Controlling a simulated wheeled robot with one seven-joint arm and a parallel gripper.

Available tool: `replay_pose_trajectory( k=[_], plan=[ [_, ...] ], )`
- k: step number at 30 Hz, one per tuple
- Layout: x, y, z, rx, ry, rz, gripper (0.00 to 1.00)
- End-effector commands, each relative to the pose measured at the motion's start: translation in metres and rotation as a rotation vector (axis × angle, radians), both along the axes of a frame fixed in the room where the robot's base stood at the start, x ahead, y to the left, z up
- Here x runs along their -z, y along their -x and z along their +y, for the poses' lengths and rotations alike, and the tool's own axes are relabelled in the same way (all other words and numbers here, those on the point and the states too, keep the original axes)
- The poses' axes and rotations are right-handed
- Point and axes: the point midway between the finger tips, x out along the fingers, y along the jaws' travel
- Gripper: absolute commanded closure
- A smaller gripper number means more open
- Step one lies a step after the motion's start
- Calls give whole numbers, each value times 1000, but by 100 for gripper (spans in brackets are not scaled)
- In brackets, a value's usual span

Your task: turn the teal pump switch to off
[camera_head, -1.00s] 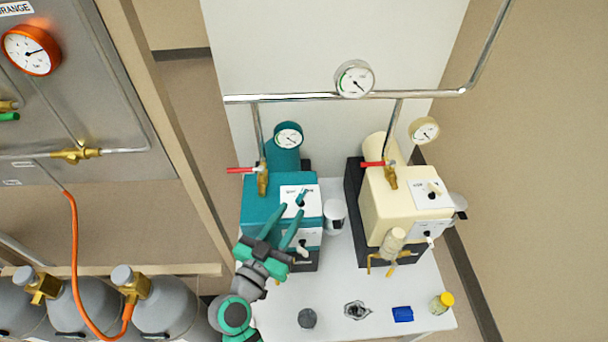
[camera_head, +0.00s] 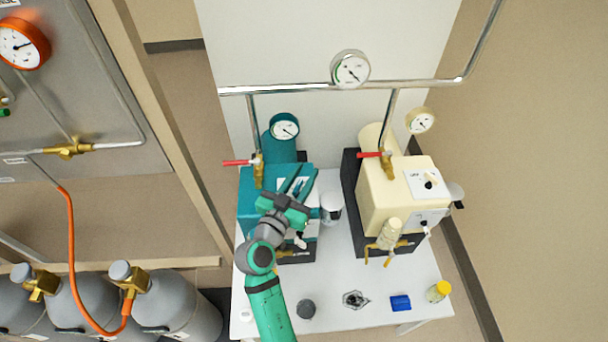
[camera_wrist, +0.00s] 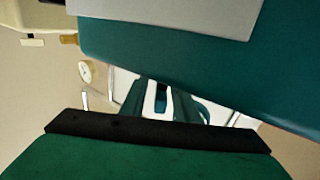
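The teal pump (camera_head: 258,187) stands on the left of the white table, with a white switch plate (camera_head: 283,182) on top. My gripper (camera_head: 297,182) is over this plate, its two teal fingers apart with a gap between them. The fingers cover the teal pump switch in the head view, so its setting cannot be read. In the wrist view, the fingers (camera_wrist: 160,98) are small, with white and a dark shape between them. Contact with the switch cannot be told.
A red-handled valve (camera_head: 240,162) sits behind my gripper. Small items, including a blue block (camera_head: 400,303) and a yellow-capped jar (camera_head: 439,290), lie along the front of the table.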

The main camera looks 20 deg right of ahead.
Motion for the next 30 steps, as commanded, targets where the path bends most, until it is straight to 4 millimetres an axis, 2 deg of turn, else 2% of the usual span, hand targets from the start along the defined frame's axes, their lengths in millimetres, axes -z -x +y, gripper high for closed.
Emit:
replay_pose_trajectory(
  k=[6,9,10,20,30],
  plan=[
    [0,0,0,0,0,0,72],
    [0,0,0,0,0,0,96],
    [0,0,0,0,0,0,100],
    [0,0,0,-15,0,-1,100],
    [0,-3,4,-139,0,-1,100]
  ],
)
